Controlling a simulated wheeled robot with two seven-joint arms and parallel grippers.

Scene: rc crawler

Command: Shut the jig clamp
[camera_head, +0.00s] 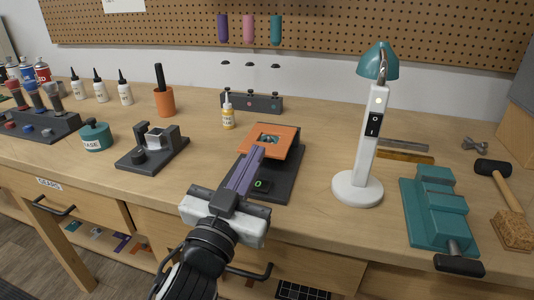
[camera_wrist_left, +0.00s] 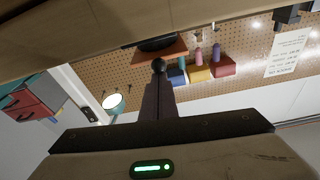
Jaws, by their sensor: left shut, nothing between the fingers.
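The jig looks to be the dark base (camera_head: 288,178) near the middle of the bench, with a green-lit display on its near part. Its orange clamp plate (camera_head: 284,132), with a window in the middle, appears tilted up above the base. My left gripper (camera_head: 256,152) is shut and empty, its fingertips at the plate's near left edge; I cannot tell whether they touch. In the left wrist view, the orange plate (camera_wrist_left: 172,50) shows edge-on beyond the fingers (camera_wrist_left: 158,85), with a dark round knob at their tips. My right gripper is not in view.
A white lamp (camera_head: 358,187) with a teal shade stands right of the jig, and a teal vise (camera_head: 435,205) beyond it. A dark fixture (camera_head: 150,155) stands left. Bare bench lies between the jig and lamp.

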